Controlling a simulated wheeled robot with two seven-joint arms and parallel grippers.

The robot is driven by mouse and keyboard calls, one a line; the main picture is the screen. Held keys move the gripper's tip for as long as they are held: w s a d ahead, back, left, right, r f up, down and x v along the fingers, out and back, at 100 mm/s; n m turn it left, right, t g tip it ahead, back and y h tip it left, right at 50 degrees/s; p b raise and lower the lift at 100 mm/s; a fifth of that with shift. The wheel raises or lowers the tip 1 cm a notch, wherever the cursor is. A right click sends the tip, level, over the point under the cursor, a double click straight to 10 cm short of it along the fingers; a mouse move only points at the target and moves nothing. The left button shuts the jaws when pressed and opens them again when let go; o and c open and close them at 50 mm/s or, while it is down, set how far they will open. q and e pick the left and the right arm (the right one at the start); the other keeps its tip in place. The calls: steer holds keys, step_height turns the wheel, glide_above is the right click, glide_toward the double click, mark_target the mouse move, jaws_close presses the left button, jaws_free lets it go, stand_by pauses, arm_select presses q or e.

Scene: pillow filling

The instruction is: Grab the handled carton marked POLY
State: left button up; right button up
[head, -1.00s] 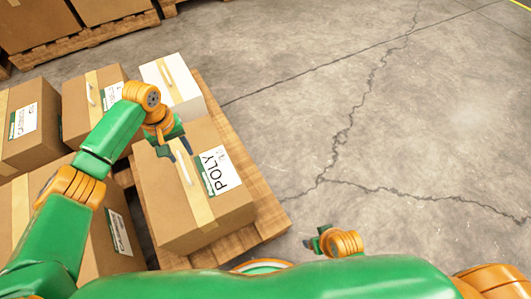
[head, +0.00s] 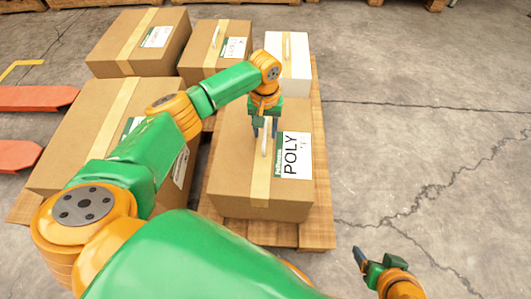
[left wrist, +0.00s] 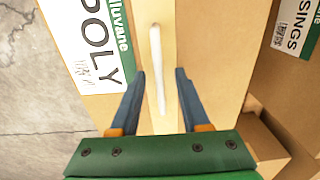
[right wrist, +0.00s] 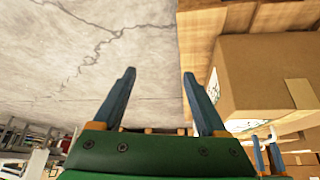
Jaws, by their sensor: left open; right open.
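The carton marked POLY (head: 230,178) is a brown box with a tan tape strip and a white label, on the front right of the wooden pallet. Its white handle (head: 265,137) stands on the top, along the tape. My left gripper (head: 264,132) is open at the handle. In the left wrist view the white handle (left wrist: 157,70) lies between the open fingers (left wrist: 160,80), with gaps on both sides. My right gripper (head: 362,262) is open and empty over the floor, right of the pallet. Its open fingers (right wrist: 158,85) show in the right wrist view.
Other brown cartons stand on the pallet (head: 322,190): a large one (head: 85,125) at left, one (head: 140,42) at back left, and a handled one (head: 205,55). A white handled carton (head: 298,68) is behind POLY. Orange forks (head: 35,98) lie left. Floor at right is clear.

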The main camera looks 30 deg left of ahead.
arm_select(q)
steer(key=shift+f, duration=0.5)
jaws_close()
arm_select(e)
steer(key=w, duration=0.1)
steer(key=w+r+t, duration=0.1)
steer(key=w+a+r+t, duration=0.1)
steer(key=shift+w+r, duration=0.1)
steer(key=shift+w, duration=0.3)
stand_by(0.6)
